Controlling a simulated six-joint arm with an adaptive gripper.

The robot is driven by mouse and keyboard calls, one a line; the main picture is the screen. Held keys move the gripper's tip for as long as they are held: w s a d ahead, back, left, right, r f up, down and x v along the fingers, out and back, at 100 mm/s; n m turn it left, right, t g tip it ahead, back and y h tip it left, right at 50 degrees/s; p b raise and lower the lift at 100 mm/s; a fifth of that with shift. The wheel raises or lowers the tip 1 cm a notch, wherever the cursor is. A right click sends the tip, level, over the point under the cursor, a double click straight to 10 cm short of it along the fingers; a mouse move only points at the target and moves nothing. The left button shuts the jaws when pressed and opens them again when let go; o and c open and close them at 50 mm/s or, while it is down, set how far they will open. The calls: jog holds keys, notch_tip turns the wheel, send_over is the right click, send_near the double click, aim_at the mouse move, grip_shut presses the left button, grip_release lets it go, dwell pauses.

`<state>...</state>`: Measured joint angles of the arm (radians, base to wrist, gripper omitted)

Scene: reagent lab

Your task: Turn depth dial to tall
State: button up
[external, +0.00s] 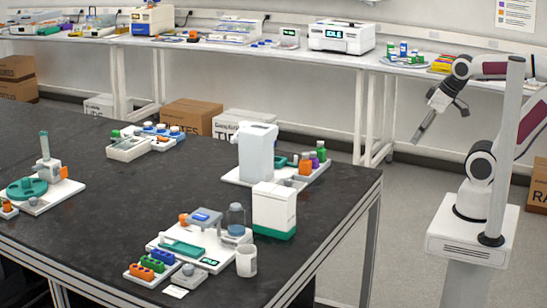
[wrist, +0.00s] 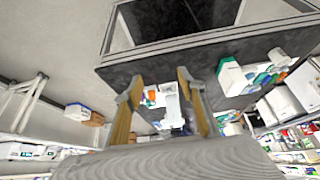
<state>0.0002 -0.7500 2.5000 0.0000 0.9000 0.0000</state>
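No dial labelled depth or tall can be made out in either view. A white bench device with a teal tray (external: 184,249), a small lit display (external: 209,262) and an orange knob (external: 183,218) stands near the table's front edge. A small grey box with a round top (external: 188,275) stands in front of it. Another white device with a teal disc (external: 27,188) is at the left. My gripper (external: 416,138) hangs in free air right of the table, touching nothing. In the wrist view my gripper (wrist: 160,79) has its two fingers apart, with nothing held between them.
The dark tabletop (external: 110,210) is bare in the middle. A long bench (external: 280,52) lines the back wall.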

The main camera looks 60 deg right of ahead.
jog(key=w+f+g, duration=0.1)
jog(key=w+f, duration=0.5)
jog(key=w, duration=0.6)
jog(key=w+f+g, duration=0.1)
jog(key=w+f, duration=0.6)
jog(key=w, duration=0.6)
jog(key=w+d+f+n, duration=0.1)
jog(key=w+f, duration=0.6)
jog(key=w, duration=0.6)
jog(key=shift+w+g+y, duration=0.15)
jog(key=shift+g+y, duration=0.25)
jog(key=n+t, duration=0.1)
jog(key=t, duration=0.1)
send_near(289, 179)
jog(key=shift+w+a+f, duration=0.15)
jog(key=shift+w+f, duration=0.2)
jog(key=shift+w, duration=0.1)
jog(key=shift+f, duration=0.1)
jog(key=shift+x, duration=3.8)
